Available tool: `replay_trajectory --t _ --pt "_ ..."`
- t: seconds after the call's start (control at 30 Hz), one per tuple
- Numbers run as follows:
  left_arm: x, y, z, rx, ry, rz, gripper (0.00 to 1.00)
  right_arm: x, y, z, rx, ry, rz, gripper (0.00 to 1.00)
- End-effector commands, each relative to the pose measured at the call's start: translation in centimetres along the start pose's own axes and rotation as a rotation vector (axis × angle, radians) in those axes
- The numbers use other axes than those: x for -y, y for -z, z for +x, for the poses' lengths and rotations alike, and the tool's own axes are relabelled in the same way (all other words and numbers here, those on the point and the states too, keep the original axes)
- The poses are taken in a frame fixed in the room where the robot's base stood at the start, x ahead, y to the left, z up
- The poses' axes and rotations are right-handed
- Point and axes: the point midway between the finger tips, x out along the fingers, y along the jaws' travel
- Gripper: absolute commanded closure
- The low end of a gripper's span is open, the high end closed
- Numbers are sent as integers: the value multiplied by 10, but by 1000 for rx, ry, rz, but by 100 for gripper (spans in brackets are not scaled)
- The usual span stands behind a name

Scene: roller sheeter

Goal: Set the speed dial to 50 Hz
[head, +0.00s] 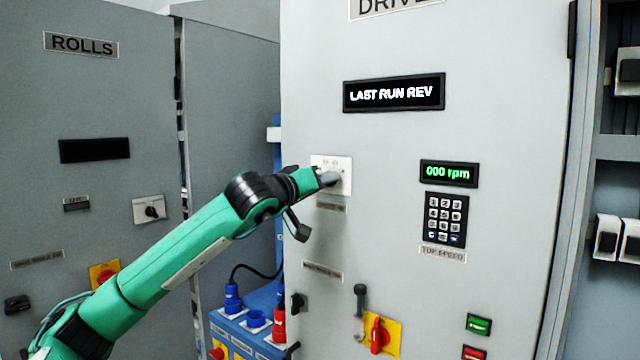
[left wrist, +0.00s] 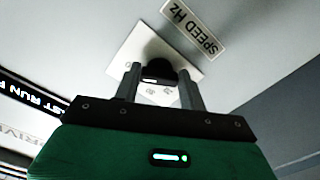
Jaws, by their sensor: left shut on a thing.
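The speed dial is a dark knob (left wrist: 157,70) on a white square plate (head: 343,163) on the grey drive cabinet. A label reading SPEED HZ (left wrist: 192,24) sits by the plate in the left wrist view. My left gripper (head: 328,179) is at the plate in the head view. In the left wrist view my left gripper (left wrist: 160,80) has one finger on each side of the knob and is shut on it. The fingers and hand hide most of the knob and scale, so I cannot read its setting. My right gripper is not in view.
A display (head: 394,93) reads LAST RUN REV. A smaller display (head: 449,174) reads 000 rpm, above a keypad (head: 445,220). A red handle on a yellow plate (head: 379,337) and green button (head: 478,325) are lower. Plugs (head: 256,320) stand below my arm.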

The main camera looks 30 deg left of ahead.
Motion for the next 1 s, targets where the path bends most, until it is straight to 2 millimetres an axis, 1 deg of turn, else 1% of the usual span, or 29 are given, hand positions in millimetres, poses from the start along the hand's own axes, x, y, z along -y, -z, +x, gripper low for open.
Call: replay_trajectory --t 0.43,0.47,0.53,0.57,0.87,1.0 --pt "0 -2 0 3 1 10 81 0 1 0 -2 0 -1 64" --pt "0 -2 0 3 1 10 52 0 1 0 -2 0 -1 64" --pt "0 -2 0 3 1 10 39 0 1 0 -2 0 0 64" --pt "0 -2 0 2 1 10 36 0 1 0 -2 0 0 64" --pt "0 -1 -2 0 0 9 36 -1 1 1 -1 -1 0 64" --pt "2 -2 -15 -1 1 10 36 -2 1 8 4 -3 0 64"
